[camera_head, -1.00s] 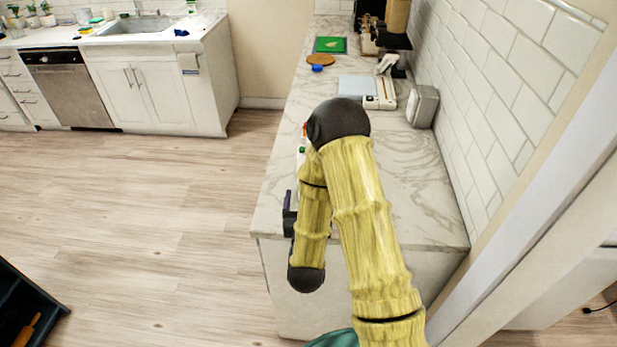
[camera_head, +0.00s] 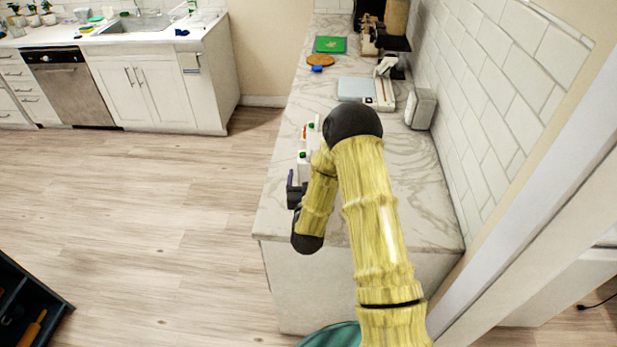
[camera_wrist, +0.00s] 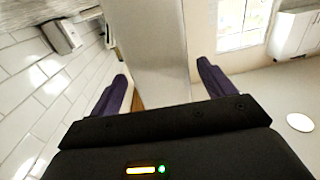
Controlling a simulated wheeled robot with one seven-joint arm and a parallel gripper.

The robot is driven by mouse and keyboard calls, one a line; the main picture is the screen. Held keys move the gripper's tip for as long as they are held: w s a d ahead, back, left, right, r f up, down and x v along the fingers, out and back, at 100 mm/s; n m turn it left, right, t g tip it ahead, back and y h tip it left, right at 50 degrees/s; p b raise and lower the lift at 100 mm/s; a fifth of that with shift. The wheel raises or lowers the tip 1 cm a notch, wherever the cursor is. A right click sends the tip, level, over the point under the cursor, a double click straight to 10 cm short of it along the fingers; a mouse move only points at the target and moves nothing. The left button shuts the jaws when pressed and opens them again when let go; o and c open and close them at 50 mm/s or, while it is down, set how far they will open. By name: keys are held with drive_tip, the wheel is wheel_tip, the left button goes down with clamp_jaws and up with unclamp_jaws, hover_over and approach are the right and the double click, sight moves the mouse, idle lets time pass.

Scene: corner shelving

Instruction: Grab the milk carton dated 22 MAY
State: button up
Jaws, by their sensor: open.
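White cartons with green caps stand at the left edge of the marble counter in the head view, partly hidden by my arm. The nearer carton (camera_head: 304,168) is beside my gripper; a farther carton (camera_head: 312,133) is behind it, with a red patch nearby. No date can be read. My gripper (camera_head: 293,188) is low at the counter's left edge, just in front of and left of the nearer carton. In the wrist view my gripper (camera_wrist: 160,85) has its two purple fingers wide apart. No carton can be made out between them; a pale upright panel shows beyond.
The marble counter (camera_head: 410,200) runs away along a tiled wall (camera_head: 490,90). A grey box (camera_head: 421,108), a scale-like device (camera_head: 357,89) and a green board (camera_head: 330,45) stand farther back. Open floor lies left; a dark tray (camera_head: 30,310) is at the lower left.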

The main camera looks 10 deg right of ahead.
sight(309, 144)
drive_tip(key=p+x, duration=0.2)
drive_tip(key=x, duration=0.3)
drive_tip(key=shift+a, duration=0.1)
idle(0.4)
drive_tip(key=shift+w+r, duration=0.1)
drive_tip(key=c, duration=1.6)
drive_tip(key=shift+r+b, duration=1.05)
drive_tip(key=shift+r, duration=3.95)
